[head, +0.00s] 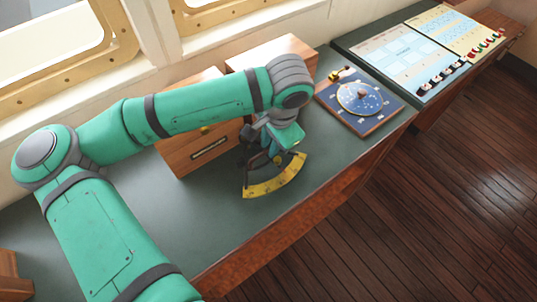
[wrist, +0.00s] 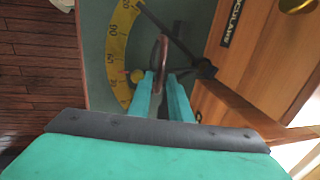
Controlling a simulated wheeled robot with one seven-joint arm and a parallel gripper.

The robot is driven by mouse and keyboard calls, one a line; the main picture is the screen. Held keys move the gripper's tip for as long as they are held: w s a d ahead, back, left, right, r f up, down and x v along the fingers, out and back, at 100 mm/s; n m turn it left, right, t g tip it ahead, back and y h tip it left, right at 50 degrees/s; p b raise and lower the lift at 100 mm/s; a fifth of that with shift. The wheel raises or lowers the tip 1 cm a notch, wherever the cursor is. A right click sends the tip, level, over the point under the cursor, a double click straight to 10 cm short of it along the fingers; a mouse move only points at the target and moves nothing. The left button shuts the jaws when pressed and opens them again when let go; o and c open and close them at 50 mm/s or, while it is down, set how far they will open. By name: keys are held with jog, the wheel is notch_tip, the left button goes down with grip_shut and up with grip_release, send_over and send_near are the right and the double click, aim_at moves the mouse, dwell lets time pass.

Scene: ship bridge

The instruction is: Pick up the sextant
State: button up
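The sextant (head: 277,178) is a dark frame with a yellow graduated arc, at the desk's front edge in the head view. In the wrist view its yellow arc (wrist: 117,50) is at the upper left, and a reddish-brown handle stands at the centre. My gripper (wrist: 161,75) has its two green fingers close on either side of that handle, with almost no gap showing. In the head view my gripper (head: 277,150) is over the upper part of the sextant and hides some of it. I cannot tell whether the sextant touches the desk.
Wooden boxes (head: 190,158) stand on the green desk (head: 215,215) behind the sextant, close to my gripper. A blue board with a brass dial (head: 360,97) lies to the right. Charts (head: 400,58) with small pieces lie farther right. The desk's front edge drops to the wooden floor.

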jog(key=shift+w+f, duration=0.1)
jog(key=shift+f, duration=0.6)
grip_shut()
jog(key=shift+r, duration=0.1)
dwell(0.8)
